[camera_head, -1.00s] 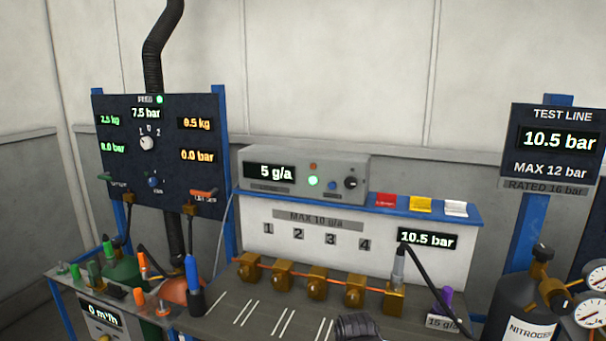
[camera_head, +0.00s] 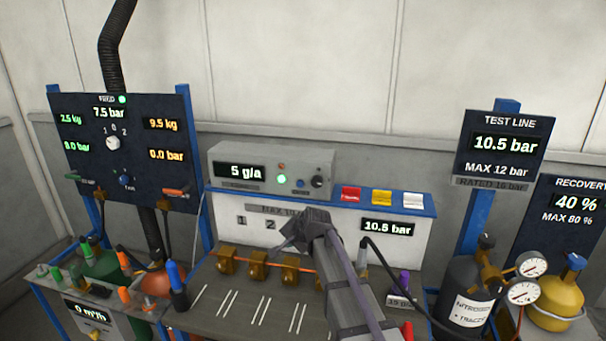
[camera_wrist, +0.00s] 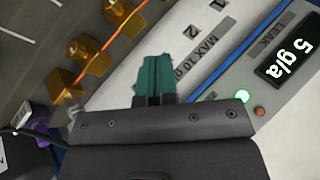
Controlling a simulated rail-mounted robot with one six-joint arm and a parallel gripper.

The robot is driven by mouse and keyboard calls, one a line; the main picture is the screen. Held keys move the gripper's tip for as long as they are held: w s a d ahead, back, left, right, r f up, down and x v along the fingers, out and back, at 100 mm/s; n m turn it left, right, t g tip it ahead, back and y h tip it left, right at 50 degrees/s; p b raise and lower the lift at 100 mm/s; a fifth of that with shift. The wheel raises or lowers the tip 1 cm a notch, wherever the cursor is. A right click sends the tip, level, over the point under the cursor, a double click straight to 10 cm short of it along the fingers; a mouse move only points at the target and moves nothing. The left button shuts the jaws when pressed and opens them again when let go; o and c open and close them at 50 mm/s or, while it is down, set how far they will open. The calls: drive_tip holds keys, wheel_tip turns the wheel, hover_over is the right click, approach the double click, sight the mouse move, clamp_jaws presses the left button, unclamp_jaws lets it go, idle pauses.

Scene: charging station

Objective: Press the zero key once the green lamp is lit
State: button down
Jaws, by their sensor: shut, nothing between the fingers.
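The grey leak meter (camera_head: 230,155) reads 5 g/a at the back of the bench. Its green lamp (camera_head: 283,179) is lit; it also glows in the wrist view (camera_wrist: 242,96). A dull orange-red lamp (camera_head: 281,166) sits above it. Right of the green lamp is a blue button (camera_head: 301,183), perhaps the zero key; its label is too small to read. My gripper (camera_head: 292,232) is in front of and below the meter, over the numbered white panel. In the wrist view its teal fingers (camera_wrist: 155,78) are shut and empty, apart from the meter. The blue button does not show there.
Brass valves (camera_head: 257,264) on an orange line stand below the panel. A hose and probe (camera_head: 361,256) stand right of my arm. Red (camera_head: 350,193), yellow (camera_head: 382,197) and white (camera_head: 413,200) blocks sit on the blue shelf. A nitrogen cylinder (camera_head: 470,290) is further right.

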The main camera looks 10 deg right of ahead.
sight(300, 184)
drive_tip(key=w+d+r+m+t, duration=0.2)
drive_tip(key=w+r+m+t, duration=0.3)
drive_tip(key=w+m, duration=0.5)
wheel_tip(300, 184, up, 2)
drive_tip(key=shift+w, duration=0.35)
drive_tip(key=shift+w, duration=0.1)
drive_tip(key=shift+w+d, duration=0.6)
drive_tip(key=shift+w, duration=0.7)
drive_tip(key=shift+w+d, duration=0.65)
drive_tip(key=shift+w, duration=0.65)
drive_tip(key=shift+w+d, duration=0.6)
drive_tip(key=shift+w, duration=0.7)
drive_tip(key=shift+w+d, duration=0.15)
drive_tip(key=shift+w, duration=0.2)
